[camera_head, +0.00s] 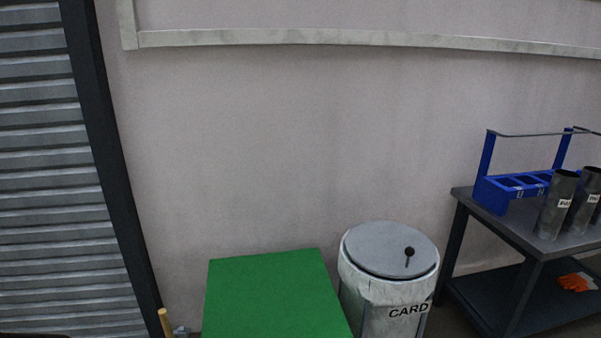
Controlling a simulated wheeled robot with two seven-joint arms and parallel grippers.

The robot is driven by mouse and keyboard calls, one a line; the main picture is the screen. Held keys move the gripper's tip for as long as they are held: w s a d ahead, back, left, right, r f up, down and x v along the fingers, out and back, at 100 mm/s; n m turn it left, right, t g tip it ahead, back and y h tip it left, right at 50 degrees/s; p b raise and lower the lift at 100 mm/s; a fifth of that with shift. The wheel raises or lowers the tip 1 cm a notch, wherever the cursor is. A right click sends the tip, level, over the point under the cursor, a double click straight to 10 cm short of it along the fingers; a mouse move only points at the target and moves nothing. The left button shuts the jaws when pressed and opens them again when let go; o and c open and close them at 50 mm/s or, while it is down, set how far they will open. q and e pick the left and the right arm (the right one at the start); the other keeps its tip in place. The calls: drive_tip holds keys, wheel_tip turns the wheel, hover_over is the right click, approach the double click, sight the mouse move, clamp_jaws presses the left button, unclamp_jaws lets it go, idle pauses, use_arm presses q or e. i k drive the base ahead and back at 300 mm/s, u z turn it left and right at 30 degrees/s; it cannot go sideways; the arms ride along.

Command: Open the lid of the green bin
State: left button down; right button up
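The green bin (273,298) stands at the bottom centre of the head view, cut off by the lower edge. Only a flat, plain green surface shows, which looks like its lid and appears closed. No handle is visible on it. The front and sides of the bin are hidden below the picture. Neither of my grippers shows in this view.
A white round bin marked CARD (392,280), with a grey lid and black knob, stands right beside the green one. A dark table (520,232) at right holds a blue rack (510,188) and metal tubes (556,205). A wall is behind; a shutter (60,190) is at left.

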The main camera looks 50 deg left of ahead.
sight(290, 294)
drive_tip(key=u, duration=0.3)
drive_tip(key=i, duration=0.9)
drive_tip(key=u, duration=0.65)
